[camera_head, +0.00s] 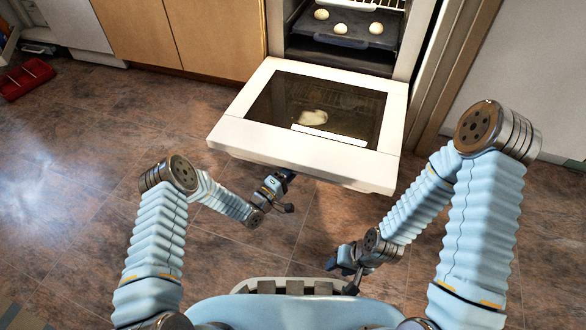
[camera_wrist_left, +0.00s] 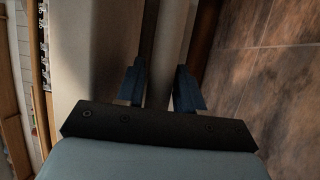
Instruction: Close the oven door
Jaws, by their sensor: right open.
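The white oven door (camera_head: 392,135) with a dark glass window hangs open, folded down toward me in the head view. My left gripper (camera_head: 285,175) is at the door's front edge, its tips partly hidden there. In the left wrist view its two dark fingers (camera_wrist_left: 160,88) are apart, with a pale bar (camera_wrist_left: 171,45), apparently the door handle, running between and beyond them. I cannot tell whether the fingers touch it. My right gripper (camera_head: 341,271) is open and empty, low over the floor in front of the door and apart from it.
Behind the door is the oven cavity, with a dark tray (camera_head: 372,30) bearing several round pale pieces. Wooden cabinets (camera_head: 215,35) stand to the left. A red object (camera_head: 27,79) lies on the floor at far left. The brown tiled floor (camera_head: 95,150) between is clear.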

